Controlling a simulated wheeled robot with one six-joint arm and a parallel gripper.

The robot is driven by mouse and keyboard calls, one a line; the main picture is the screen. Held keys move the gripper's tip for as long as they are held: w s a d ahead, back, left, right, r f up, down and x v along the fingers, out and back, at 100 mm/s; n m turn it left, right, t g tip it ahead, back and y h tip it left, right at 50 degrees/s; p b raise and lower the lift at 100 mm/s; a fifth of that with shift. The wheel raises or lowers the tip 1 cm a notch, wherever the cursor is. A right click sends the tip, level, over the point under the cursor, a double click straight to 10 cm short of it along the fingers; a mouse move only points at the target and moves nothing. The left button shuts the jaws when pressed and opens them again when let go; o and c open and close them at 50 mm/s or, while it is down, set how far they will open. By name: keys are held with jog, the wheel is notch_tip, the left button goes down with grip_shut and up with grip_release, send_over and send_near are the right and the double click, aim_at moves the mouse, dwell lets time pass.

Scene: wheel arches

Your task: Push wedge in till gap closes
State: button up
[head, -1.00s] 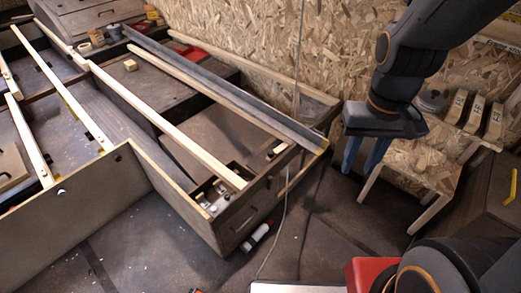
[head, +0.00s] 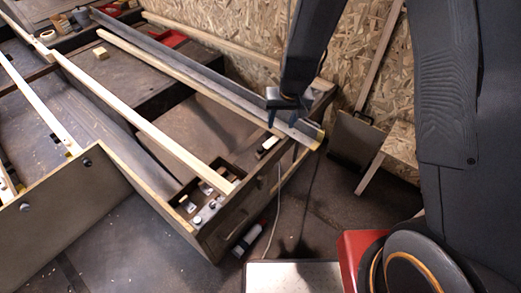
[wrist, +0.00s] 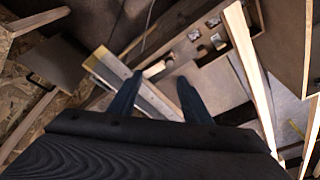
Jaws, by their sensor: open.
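A small pale block (head: 268,143), which may be the wedge, sits at the right end of the dark wooden frame (head: 248,197). It also shows in the wrist view (wrist: 154,70); I cannot make out a gap beside it. A long grey rail (head: 218,80) with a yellowish end runs just behind the block. My gripper (head: 282,117) is open and empty, pointing down over the rail near that end.
A pale wooden slat (head: 145,122) crosses the frame in front of the rail. Small metal fittings (head: 200,201) sit in the front corner. A chipboard wall (head: 245,35) stands behind.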

jog(key=t+b, duration=0.2)
jog(key=b, duration=0.1)
send_near(260, 148)
jog(key=x, duration=0.8)
jog(key=shift+w+f, duration=0.15)
jog(key=shift+f, duration=0.2)
grip_shut()
